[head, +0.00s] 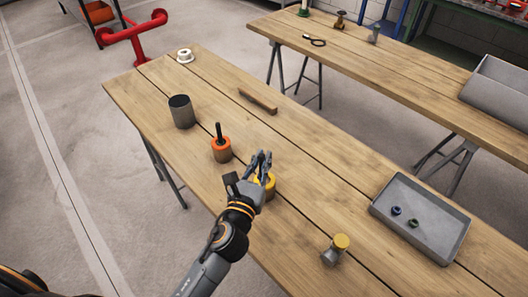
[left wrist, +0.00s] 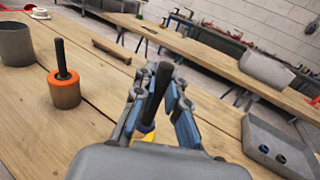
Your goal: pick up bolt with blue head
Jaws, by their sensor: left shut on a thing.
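My left gripper (head: 262,160) is above a yellow cylinder (head: 270,186) on the near table. In the left wrist view its two fingers (left wrist: 157,100) are shut on the upright, slightly tilted dark shaft of a bolt (left wrist: 160,85). Something blue shows low between the fingers, where the bolt's head may be; the fingers hide most of it. Whether the bolt still touches the yellow cylinder I cannot tell. My right gripper is in neither view.
An orange cylinder with a black rod (head: 221,150), a dark grey cup (head: 181,112) and a brown bar (head: 258,101) stand or lie farther back. A yellow-topped grey part (head: 336,250) is nearer. A grey tray (head: 442,249) at right holds small blue and green rings.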

